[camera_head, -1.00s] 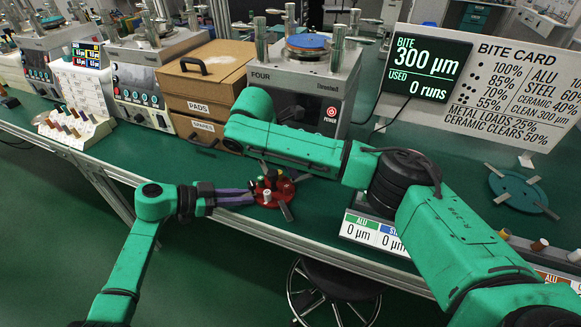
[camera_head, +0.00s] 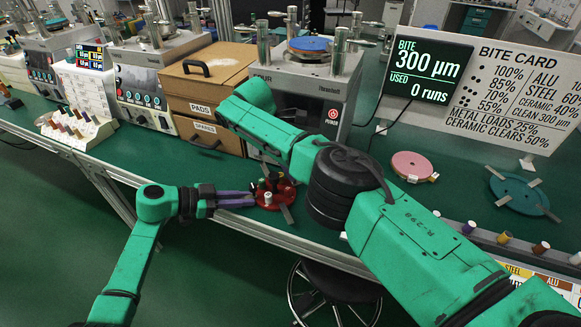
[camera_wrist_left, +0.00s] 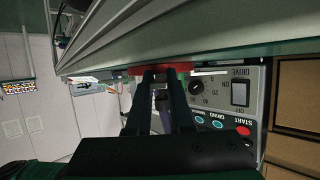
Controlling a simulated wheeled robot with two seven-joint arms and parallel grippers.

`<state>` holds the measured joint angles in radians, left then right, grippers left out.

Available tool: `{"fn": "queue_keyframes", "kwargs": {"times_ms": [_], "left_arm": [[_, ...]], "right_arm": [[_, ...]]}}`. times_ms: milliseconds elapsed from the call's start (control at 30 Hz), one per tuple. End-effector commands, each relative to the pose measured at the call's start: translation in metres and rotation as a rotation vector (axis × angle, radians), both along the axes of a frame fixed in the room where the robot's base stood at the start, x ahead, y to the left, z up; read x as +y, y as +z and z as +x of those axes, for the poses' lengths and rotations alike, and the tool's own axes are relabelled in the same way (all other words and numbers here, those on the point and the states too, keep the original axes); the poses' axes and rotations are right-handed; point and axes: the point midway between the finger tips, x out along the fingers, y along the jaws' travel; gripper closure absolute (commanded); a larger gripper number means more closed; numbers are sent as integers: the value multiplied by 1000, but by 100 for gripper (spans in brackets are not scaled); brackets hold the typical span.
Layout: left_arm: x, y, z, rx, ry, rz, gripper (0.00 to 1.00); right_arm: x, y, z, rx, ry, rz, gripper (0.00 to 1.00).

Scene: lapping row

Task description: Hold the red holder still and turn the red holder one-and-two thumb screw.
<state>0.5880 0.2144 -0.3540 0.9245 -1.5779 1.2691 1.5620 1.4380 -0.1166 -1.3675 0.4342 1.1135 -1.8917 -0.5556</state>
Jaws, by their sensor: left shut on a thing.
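The red holder (camera_head: 268,205) is a round red disc with grey tabs, low on the green bench near its front edge. Small dark and light parts stand on it; I cannot tell which is the one-and-two thumb screw. My left gripper (camera_head: 252,199) reaches in from the left with purple fingers and is shut on the holder's left side. In the left wrist view, the dark fingers (camera_wrist_left: 165,76) meet the red holder (camera_wrist_left: 146,71) at its edge. My right arm crosses above and to the right of the holder; its gripper is not visible.
A grey machine (camera_head: 300,85) marked FOUR and brown boxes (camera_head: 205,95) stand behind the holder. A pink disc (camera_head: 412,165) and a teal disc (camera_head: 522,191) lie at the right. Several small cylinders line the right front, by my right arm. A stool (camera_head: 340,280) stands below the bench.

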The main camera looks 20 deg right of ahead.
Motion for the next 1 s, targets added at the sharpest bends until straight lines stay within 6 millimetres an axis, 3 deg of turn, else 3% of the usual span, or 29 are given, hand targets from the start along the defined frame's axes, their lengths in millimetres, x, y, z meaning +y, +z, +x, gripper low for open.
{"fn": "queue_keyframes", "kwargs": {"times_ms": [500, 533, 600, 1000], "left_arm": [[-1, 1, 1, -2, 3, -4, 100], [-1, 1, 1, -2, 3, -4, 100], [-1, 1, 1, -2, 3, -4, 100], [-1, 1, 1, -3, 2, -4, 100]], "right_arm": [[1, 1, 1, -9, -24, 11, 100], [1, 1, 1, -9, -24, 11, 63], [1, 1, 1, -9, -24, 10, 44], [0, 2, 1, -10, -25, 7, 44]]}}
